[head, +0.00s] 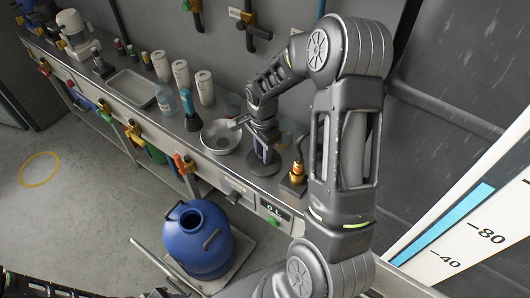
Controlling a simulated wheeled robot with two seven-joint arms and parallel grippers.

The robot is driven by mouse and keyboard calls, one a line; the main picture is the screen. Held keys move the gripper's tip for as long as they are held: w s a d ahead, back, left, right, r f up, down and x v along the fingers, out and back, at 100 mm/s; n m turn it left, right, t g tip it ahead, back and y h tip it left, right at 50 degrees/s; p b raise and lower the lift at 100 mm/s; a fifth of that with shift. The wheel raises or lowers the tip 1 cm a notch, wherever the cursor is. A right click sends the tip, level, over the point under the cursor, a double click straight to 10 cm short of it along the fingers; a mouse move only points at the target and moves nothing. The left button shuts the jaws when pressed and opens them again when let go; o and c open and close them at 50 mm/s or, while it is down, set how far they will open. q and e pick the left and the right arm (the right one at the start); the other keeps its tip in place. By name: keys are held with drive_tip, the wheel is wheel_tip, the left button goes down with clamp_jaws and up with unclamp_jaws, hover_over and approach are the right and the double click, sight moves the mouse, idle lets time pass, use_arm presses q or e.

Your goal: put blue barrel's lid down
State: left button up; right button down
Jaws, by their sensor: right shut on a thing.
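My right gripper (262,147) points down over the bench top and is shut on the upright part of a dark round piece, which looks like the barrel's lid (263,166). The lid's disc is level, at or just above the steel surface; I cannot tell if it touches. My left gripper is not visible.
The bench (222,163) holds a metal bowl (219,137) left of the lid, a brass fitting (297,172) right of it, and white cylinders (181,74), bottles and a tray (131,90) farther left. A coloured-handled valve row lines its front edge.

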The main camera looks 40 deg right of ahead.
drive_tip(key=shift+a+r, duration=0.15)
drive_tip(key=shift+f, duration=0.25)
drive_tip(key=c, duration=1.1)
unclamp_jaws()
drive_tip(key=shift+r, duration=0.1)
drive_tip(key=shift+r, duration=0.1)
